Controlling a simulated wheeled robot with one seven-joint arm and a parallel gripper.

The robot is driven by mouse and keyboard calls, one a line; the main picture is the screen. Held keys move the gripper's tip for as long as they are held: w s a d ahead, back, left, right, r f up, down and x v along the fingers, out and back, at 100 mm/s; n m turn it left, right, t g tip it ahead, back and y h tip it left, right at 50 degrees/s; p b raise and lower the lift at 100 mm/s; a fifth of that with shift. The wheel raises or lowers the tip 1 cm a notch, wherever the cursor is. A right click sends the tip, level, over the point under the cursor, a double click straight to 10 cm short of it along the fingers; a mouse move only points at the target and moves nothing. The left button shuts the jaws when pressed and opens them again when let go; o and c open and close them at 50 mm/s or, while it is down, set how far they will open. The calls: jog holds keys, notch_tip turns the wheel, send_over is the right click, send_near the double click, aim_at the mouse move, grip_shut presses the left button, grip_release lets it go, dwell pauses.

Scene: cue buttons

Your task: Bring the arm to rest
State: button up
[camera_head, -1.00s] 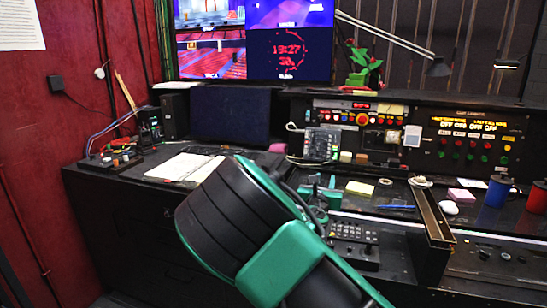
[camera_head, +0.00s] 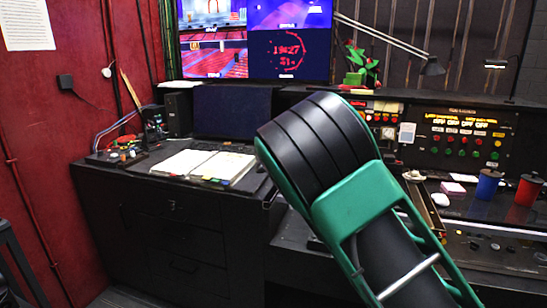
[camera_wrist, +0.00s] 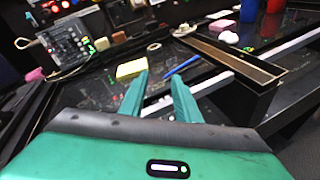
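My arm (camera_head: 350,190), black with green shells, rises from the lower right of the head view and is bent over the desk's middle. My gripper is hidden behind it there. In the wrist view my gripper (camera_wrist: 160,76) points out over the console desk. Its two green fingers stand apart with nothing between them, so it is open and empty. A yellow sponge-like block (camera_wrist: 131,68) lies just beyond the left fingertip, and a blue pen (camera_wrist: 182,65) lies beyond the right one. Neither is held.
A button panel (camera_head: 462,138) with lit cue buttons stands at the back right. A blue cup (camera_head: 488,184) and a red cup (camera_head: 528,189) stand before it. An open book (camera_head: 205,165) lies on the left desk. A long tray (camera_wrist: 232,62) lies right of my gripper.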

jog(key=s+d+f+m+g+y, duration=0.1)
jog(key=s+d+f+m+g, duration=0.3)
jog(key=s+d+m, duration=0.5)
jog(key=s+d+f+m+g+y, duration=0.15)
jog(key=s+d+m+g, duration=0.45)
jog(key=s, duration=0.6)
jog(key=s+a+r+m+y, duration=0.1)
jog(key=s+r+m+y, duration=0.1)
jog(key=s+m, duration=0.3)
jog(key=s+a+r+m+g+y, duration=0.1)
jog(key=s+m, duration=0.4)
jog(key=s, duration=0.9)
jog(key=s+a+r+m+g+y, duration=0.1)
jog(key=s+m, duration=0.4)
jog(key=s, duration=0.5)
jog(key=shift+a+r+m+y, duration=0.4)
jog(key=shift+a+r+y, duration=0.45)
jog(key=shift+a+y, duration=0.4)
jog(key=shift+s, duration=0.1)
jog(key=shift+w+f+g, duration=0.25)
jog(key=shift+w+g, duration=0.05)
jog(key=shift+w, duration=0.3)
